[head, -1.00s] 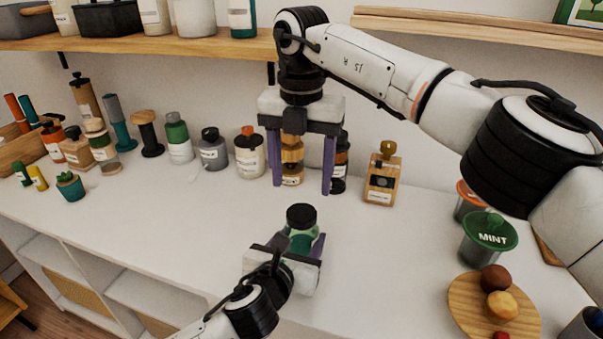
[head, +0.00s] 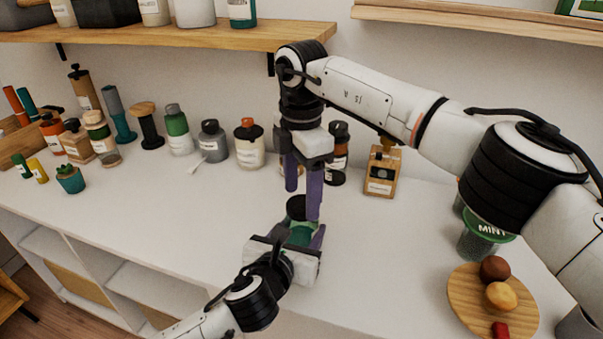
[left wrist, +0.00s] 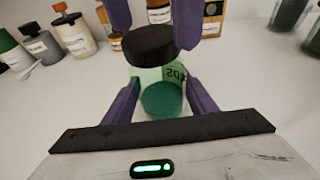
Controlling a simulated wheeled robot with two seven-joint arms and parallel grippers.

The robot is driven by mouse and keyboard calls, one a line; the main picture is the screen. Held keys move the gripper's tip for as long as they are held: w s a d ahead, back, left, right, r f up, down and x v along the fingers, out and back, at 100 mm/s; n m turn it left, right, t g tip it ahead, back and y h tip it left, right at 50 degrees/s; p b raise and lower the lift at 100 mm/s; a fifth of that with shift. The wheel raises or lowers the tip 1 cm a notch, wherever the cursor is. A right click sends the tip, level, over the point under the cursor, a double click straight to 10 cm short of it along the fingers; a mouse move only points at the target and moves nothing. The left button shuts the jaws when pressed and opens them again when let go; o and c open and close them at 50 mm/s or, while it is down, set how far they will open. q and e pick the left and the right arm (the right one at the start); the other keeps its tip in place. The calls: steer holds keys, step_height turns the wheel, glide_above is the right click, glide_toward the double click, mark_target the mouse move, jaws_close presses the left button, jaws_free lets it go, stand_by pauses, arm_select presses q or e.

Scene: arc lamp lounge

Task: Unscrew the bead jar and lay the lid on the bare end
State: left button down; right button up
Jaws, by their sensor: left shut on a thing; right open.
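The bead jar (head: 301,236) is a clear jar with green contents and a black lid (head: 296,208). My left gripper (head: 303,242) is shut around the jar's body. My right gripper (head: 303,205) points down from above, its purple fingers open on either side of the black lid (left wrist: 150,45). In the left wrist view a gap shows between at least one finger and the lid.
A row of bottles and spools lines the back, including a white bottle with an orange cap (head: 249,145) and a wooden dispenser (head: 382,172). At right are the mint jar (head: 480,240) and a round wooden board (head: 465,310). The counter left of the jar (head: 180,215) is clear.

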steer(key=shift+f, duration=1.1)
